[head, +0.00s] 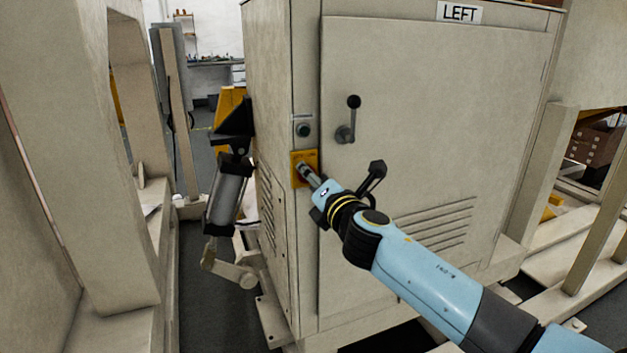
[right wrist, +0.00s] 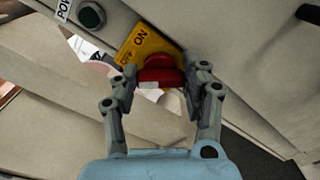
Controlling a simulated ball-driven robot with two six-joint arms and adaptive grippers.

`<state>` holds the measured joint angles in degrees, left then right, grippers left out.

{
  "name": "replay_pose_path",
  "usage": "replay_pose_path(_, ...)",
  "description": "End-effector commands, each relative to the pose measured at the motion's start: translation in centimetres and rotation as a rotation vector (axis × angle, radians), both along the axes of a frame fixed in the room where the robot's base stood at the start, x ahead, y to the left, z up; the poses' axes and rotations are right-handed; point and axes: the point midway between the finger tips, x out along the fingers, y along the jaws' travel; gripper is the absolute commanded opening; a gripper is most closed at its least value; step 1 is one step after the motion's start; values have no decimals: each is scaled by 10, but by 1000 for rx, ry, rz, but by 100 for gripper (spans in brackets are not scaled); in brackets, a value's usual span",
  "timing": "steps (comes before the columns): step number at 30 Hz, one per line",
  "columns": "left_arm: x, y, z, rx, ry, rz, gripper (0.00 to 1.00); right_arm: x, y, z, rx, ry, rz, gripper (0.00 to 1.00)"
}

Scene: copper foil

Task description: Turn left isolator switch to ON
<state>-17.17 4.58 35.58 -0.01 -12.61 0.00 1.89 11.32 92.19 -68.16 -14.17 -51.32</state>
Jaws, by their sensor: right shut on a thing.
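The left isolator switch is a red knob (right wrist: 160,76) on a yellow plate (right wrist: 150,43), with ON lettering and partly covered lettering beside it. The yellow plate (head: 311,157) is on the front left edge of the grey cabinet (head: 430,75) labelled LEFT. My right gripper (head: 304,171) reaches in from the lower right and is at the plate. In the right wrist view its fingers (right wrist: 165,78) are on both sides of the red knob, shut on it. A pale mark shows on the knob; which position it points to I cannot tell. My left gripper is not in view.
A dark round button or lamp (head: 303,130) is just above the plate. A door handle with a black ball (head: 353,101) is to the right, above my right arm. A cylinder on a bracket (head: 226,195) hangs left of the cabinet. Beige frame posts (head: 130,150) stand farther left.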

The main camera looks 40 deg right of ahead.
Motion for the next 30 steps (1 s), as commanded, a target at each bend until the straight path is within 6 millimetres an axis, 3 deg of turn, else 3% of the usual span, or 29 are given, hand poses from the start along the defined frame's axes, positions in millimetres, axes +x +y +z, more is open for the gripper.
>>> replay_pose_path(30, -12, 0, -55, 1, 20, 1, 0, -1, -1, -9, 890, -211, -2, 13)
